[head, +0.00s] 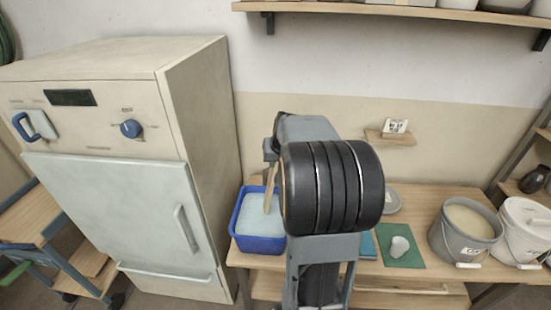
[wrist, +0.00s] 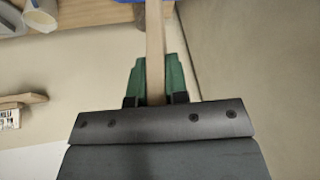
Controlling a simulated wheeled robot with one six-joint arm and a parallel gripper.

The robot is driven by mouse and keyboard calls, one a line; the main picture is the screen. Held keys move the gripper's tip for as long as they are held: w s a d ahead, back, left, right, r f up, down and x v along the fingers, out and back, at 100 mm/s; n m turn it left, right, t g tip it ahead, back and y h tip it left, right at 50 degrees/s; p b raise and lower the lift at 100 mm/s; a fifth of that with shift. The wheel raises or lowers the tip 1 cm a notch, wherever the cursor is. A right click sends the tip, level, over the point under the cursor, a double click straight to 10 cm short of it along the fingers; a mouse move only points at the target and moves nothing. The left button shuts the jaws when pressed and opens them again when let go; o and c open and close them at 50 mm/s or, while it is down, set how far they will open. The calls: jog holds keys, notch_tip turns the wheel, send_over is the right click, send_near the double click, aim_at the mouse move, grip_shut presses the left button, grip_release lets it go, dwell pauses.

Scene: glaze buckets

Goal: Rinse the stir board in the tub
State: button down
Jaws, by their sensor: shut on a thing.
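The stir board (head: 270,190) is a long pale wooden strip, held roughly upright over the blue tub (head: 258,245). The tub holds pale bluish water. The board's lower end appears at or in the water; I cannot tell how deep. In the wrist view the board (wrist: 155,45) runs between the green finger pads of my gripper (wrist: 156,70), which is shut on it. The blue tub shows at the top edge there. In the head view my own arm hides most of the gripper and part of the tub's right side.
A large cream cabinet (head: 120,130) stands left of the tub. Right on the wooden bench (head: 440,262) are a green mat (head: 402,258) with a grey-white lump, a grey bucket (head: 466,240) of cream glaze and a white lidded bucket (head: 522,235). A shelf (head: 400,10) hangs above.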

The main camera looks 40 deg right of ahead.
aim_at(271, 183)
jog(key=shift+w+a+f+b, duration=0.1)
jog(key=shift+w+f+b, duration=0.25)
jog(key=shift+f+b, duration=1.25)
jog(key=shift+w+a+f+b, duration=0.1)
jog(key=shift+w+f+b, duration=0.3)
jog(key=shift+f+b, duration=1.2)
jog(key=shift+w+f+b, duration=0.35)
jog(key=shift+f+b, duration=0.5)
jog(key=shift+f, duration=1.5)
